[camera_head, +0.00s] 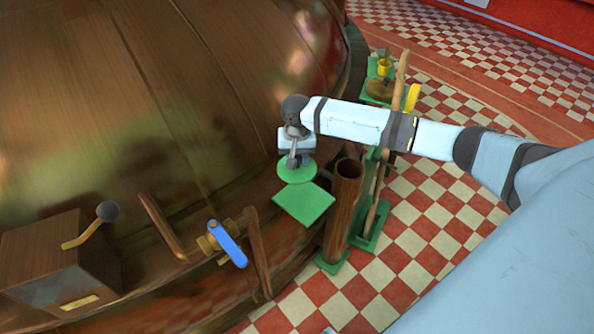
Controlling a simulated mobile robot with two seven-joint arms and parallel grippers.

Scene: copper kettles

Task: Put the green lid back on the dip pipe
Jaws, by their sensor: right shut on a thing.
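The green lid (297,174) is a round disc. My right gripper (295,160) points down and is shut on the lid's top, where the grip is small and partly hidden. The dip pipe (342,215) is a brown upright tube with a dark open top, on a green foot at the floor. The lid is to the left of the pipe's mouth, apart from it in the picture. A green square pad (304,205) shows just below the lid; I cannot tell the gap between them. My left gripper is not in view.
The large copper kettle (150,100) fills the left. A blue-handled valve (228,244) and a box with a lever (60,262) are at its front. A wooden pole (384,165) stands behind the pipe, near a green stand with a yellow item (384,67). Checkered floor lies right.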

